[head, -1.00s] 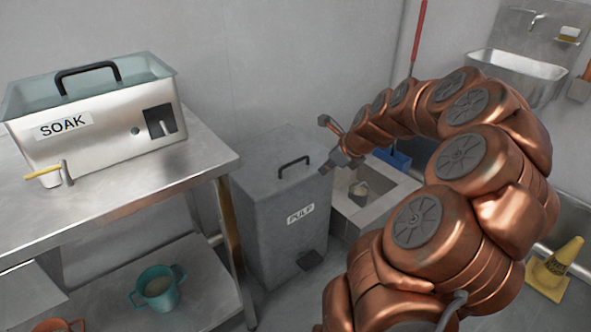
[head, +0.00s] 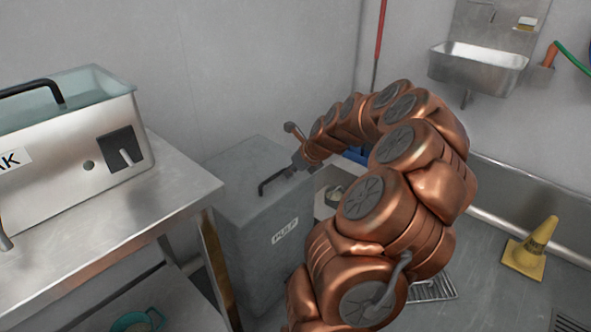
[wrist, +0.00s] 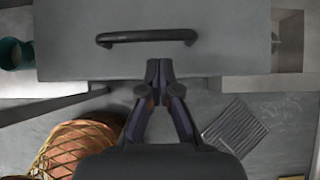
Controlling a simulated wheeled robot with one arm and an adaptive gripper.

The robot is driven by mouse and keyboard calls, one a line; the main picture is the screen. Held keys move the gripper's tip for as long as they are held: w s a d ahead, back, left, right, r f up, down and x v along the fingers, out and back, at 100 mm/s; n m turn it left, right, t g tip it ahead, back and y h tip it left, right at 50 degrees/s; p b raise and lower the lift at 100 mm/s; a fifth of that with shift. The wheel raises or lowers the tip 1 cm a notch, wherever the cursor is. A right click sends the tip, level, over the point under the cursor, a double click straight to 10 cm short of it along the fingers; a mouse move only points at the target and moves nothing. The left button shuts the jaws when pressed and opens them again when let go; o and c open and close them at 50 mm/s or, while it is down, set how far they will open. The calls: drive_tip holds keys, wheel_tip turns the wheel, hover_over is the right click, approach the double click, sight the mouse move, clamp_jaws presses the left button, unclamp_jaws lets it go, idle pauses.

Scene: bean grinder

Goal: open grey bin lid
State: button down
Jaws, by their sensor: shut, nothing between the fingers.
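The grey bin (head: 262,235) marked PULP stands on the floor right of the steel table. Its flat lid (head: 240,180) is closed and has a black bar handle (head: 275,184). The handle also shows at the top of the wrist view (wrist: 147,36). My gripper (head: 291,170) is by the right end of the handle in the head view. In the wrist view my gripper (wrist: 159,66) is shut and empty, with its fingertips over the lid's edge and short of the handle. I cannot tell whether it touches the lid.
A steel SOAK tank (head: 65,160) stands on the steel table (head: 160,205) at left. A teal pot (head: 135,321) is on the shelf below. A yellow cone (head: 530,250) stands at right, under a wall sink (head: 480,68). A floor grate (head: 434,288) lies right of my arm.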

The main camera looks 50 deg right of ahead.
sight(278, 183)
drive_tip(key=shift+b+x, duration=0.4)
drive_tip(key=shift+x, duration=2.15)
drive_tip(key=shift+r, duration=0.1)
